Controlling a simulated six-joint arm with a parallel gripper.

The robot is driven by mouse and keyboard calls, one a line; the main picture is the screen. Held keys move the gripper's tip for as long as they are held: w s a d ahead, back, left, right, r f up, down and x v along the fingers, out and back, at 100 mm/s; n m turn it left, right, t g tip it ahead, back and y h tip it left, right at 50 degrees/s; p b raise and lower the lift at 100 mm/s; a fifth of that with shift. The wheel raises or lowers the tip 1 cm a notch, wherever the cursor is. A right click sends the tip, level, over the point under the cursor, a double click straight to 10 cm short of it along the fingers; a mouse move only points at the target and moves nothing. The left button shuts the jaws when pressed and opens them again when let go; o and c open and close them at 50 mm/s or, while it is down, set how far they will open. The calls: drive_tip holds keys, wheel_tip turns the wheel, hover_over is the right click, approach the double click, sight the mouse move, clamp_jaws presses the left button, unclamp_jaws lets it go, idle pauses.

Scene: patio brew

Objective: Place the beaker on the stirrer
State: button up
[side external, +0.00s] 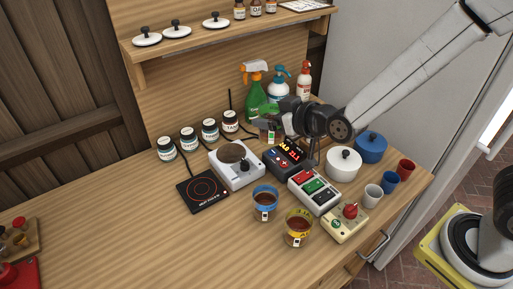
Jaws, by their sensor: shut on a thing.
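The stirrer (222,172) is a white box with a round grey-brown plate and a dark knob, in the middle of the table. My gripper (266,122) is behind and right of it, in front of the spray bottles. It is shut on a small beaker (268,135) with a reddish band and pale tag, mostly hidden by the gripper and the things around it. Whether that beaker touches the table cannot be told. Two more beakers of brown liquid stand in front, one with a blue band (265,205) and one with a yellow band (298,231). The stirrer plate is bare.
A black hot plate (203,191) lies left of the stirrer. Several lidded jars (188,138) stand behind it. A dark display unit (286,158), a button box (314,190), a white pot (344,163) and coloured cups (391,183) crowd the right.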

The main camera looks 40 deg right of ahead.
drive_tip(key=s+f+x, duration=0.1)
drive_tip(key=f+x, duration=0.2)
drive_tip(key=x, duration=1.3)
drive_tip(key=shift+s+a, duration=0.2)
drive_tip(key=shift+s, duration=0.05)
drive_tip(key=shift+f, duration=0.1)
drive_tip(key=shift+w+f, duration=0.15)
drive_tip(key=shift+f, duration=0.75)
drive_tip(key=shift+w+f, duration=0.1)
drive_tip(key=shift+f, duration=0.75)
drive_tip(key=shift+f, duration=0.15)
drive_tip(key=o, duration=1.2)
